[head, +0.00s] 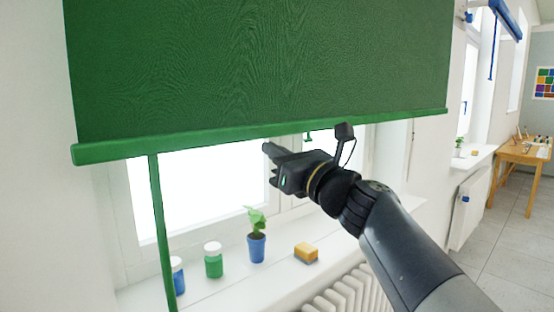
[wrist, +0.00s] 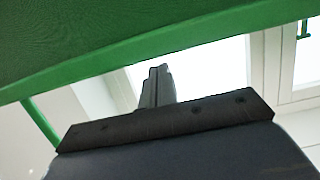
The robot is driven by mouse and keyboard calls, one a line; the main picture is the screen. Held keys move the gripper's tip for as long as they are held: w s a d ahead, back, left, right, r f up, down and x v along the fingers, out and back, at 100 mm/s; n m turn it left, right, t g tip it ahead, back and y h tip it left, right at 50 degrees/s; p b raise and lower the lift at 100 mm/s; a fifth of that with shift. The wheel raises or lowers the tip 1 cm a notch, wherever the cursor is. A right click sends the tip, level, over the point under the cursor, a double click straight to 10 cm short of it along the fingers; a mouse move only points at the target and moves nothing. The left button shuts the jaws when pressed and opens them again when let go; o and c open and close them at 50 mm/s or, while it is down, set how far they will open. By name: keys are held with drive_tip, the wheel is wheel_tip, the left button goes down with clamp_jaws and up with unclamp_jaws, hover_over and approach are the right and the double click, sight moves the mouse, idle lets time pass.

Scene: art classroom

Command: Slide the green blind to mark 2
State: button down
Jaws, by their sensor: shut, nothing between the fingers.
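The green blind (head: 260,65) hangs over the upper part of the window, with a green bottom bar (head: 210,143) along its lower edge. A green vertical rod or strip (head: 161,230) runs down from near the bar's left end. My gripper (head: 268,161) is shut and empty, just below the bar in front of the window. In the wrist view the shut fingers (wrist: 157,85) point up toward the bar (wrist: 150,48), and I cannot tell whether they touch it. No numbered marks can be made out in either view.
The sill (head: 230,285) holds a potted plant (head: 257,247), a green jar (head: 213,262), a blue jar (head: 177,275) and a yellow-brown sponge-like block (head: 306,253). A radiator (head: 355,295) is below. A wooden table (head: 525,155) stands far right, with clear floor (head: 515,225) before it.

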sight(267, 105)
drive_tip(key=shift+r, duration=0.15)
wheel_tip(267, 105, up, 12)
drive_tip(key=p, duration=1)
drive_tip(key=shift+r, duration=0.2)
drive_tip(key=shift+f, duration=0.1)
drive_tip(key=shift+f, duration=0.1)
wheel_tip(267, 105, down, 4)
drive_tip(key=b, duration=0.4)
drive_tip(key=shift+f, duration=0.25)
drive_tip(key=b+v, duration=0.1)
drive_tip(key=v, duration=0.9)
drive_tip(key=shift+r, duration=0.3)
